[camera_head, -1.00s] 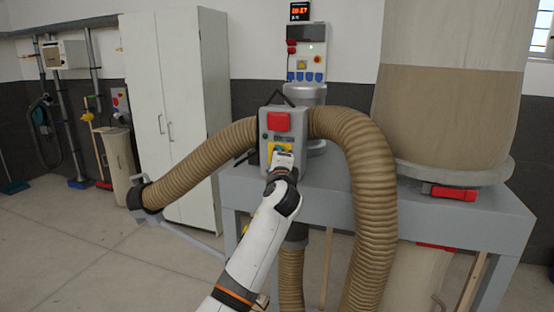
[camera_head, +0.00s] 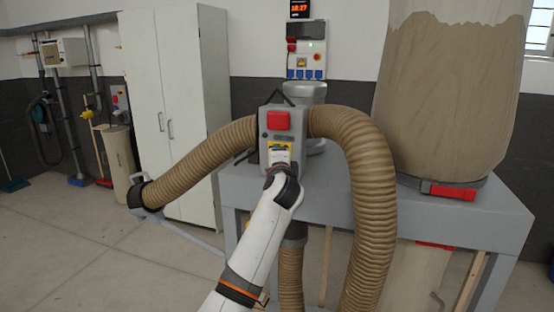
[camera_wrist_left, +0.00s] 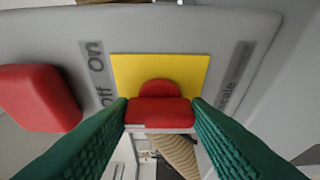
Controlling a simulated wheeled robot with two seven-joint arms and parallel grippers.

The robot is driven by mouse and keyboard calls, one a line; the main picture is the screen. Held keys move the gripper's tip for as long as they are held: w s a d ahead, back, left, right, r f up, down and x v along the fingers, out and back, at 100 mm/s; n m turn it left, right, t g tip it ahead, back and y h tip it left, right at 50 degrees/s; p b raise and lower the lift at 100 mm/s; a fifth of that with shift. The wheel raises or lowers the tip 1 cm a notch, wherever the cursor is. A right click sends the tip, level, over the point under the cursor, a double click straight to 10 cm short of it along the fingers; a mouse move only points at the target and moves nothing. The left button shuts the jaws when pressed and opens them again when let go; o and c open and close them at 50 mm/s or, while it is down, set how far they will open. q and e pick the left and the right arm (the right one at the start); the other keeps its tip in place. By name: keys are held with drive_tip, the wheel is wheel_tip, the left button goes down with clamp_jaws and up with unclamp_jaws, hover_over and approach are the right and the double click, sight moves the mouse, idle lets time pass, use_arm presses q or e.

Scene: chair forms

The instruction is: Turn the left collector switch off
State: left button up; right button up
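The collector's grey control box (camera_head: 283,140) stands upright at the centre of the head view, between two hoses. It bears a large red block (camera_head: 278,120) and a yellow plate below. In the left wrist view, the yellow plate (camera_wrist_left: 195,68) carries a red rotary switch (camera_wrist_left: 159,110), its bar lying across the picture. "On" and "off" labels (camera_wrist_left: 98,75) are beside it. My left gripper (camera_wrist_left: 160,112) has its green fingers at both ends of the bar and appears shut on it. It also shows in the head view (camera_head: 281,160), covering the switch. My right gripper is out of view.
Ribbed brown hoses (camera_head: 368,200) arch off both sides of the box. A grey table (camera_head: 470,222) with a large dust bag (camera_head: 450,95) stands at right. A white cabinet (camera_head: 175,110) is behind at left. Open floor (camera_head: 80,240) lies at left.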

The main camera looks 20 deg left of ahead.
use_arm(q)
drive_tip(key=o, duration=0.4)
drive_tip(key=shift+c, duration=0.2)
drive_tip(key=b+v, duration=0.4)
drive_tip(key=v, duration=0.8)
